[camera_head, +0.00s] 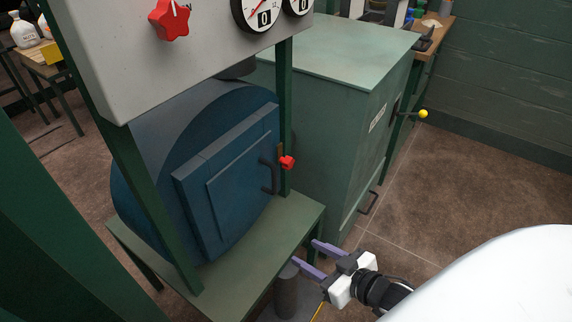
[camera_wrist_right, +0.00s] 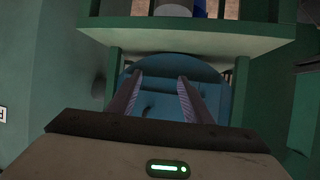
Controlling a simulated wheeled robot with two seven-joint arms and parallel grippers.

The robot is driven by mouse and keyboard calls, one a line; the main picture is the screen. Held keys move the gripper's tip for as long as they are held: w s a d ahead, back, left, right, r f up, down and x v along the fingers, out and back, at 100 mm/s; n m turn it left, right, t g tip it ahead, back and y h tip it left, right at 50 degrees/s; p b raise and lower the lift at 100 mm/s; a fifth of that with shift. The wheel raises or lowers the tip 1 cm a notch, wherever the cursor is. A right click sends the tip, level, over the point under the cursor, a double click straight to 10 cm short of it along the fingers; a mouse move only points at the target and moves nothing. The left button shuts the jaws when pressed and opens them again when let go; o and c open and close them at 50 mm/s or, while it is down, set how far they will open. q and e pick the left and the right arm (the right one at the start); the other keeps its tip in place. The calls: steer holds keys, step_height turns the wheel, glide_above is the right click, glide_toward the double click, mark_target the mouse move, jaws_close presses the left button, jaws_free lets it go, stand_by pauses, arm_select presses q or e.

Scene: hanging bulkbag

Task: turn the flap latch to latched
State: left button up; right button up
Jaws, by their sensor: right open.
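A blue drum (camera_head: 145,195) with a square flap door (camera_head: 235,185) stands on a green stand. A red knob (camera_head: 287,162), which looks like the flap latch, sits at the door's right edge beside a green post. A dark handle (camera_head: 268,176) is just left of it. My right gripper (camera_head: 304,251) is open and empty, below and right of the red knob and apart from it, by the stand's right front corner. In the right wrist view, its fingers (camera_wrist_right: 160,80) are spread, with a blue rounded surface (camera_wrist_right: 160,105) beyond. My left gripper is not in view.
A grey panel (camera_head: 105,50) with a red dial knob (camera_head: 171,19) and gauges hangs above the drum. A green cabinet (camera_head: 330,130) with a yellow-tipped lever (camera_head: 422,114) stands behind right. A dark cylinder (camera_head: 287,290) is below the gripper. Open floor (camera_head: 470,170) lies right.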

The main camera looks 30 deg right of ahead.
steer(key=w+d+r+n+t+y+b, duration=0.1)
steer(key=w+d+r+t+y+b, duration=0.15)
steer(key=w+d+r, duration=0.45)
steer(key=n+t+y+b, duration=0.2)
glide_toward(291, 164)
steer(key=shift+g, duration=0.25)
steer(key=x, duration=0.5)
steer(key=b+x, duration=0.1)
steer(key=x, duration=0.1)
steer(key=shift+w+d+r, duration=0.15)
steer(key=shift+w+r, duration=0.1)
steer(key=shift+r, duration=0.05)
steer(key=shift+x, duration=0.85)
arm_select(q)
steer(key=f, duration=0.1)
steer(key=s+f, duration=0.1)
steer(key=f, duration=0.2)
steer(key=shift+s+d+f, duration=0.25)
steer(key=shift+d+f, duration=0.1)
arm_select(e)
steer(key=shift+s, duration=0.1)
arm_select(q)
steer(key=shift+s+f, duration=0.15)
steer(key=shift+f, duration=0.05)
arm_select(e)
steer(key=c, duration=1.1)
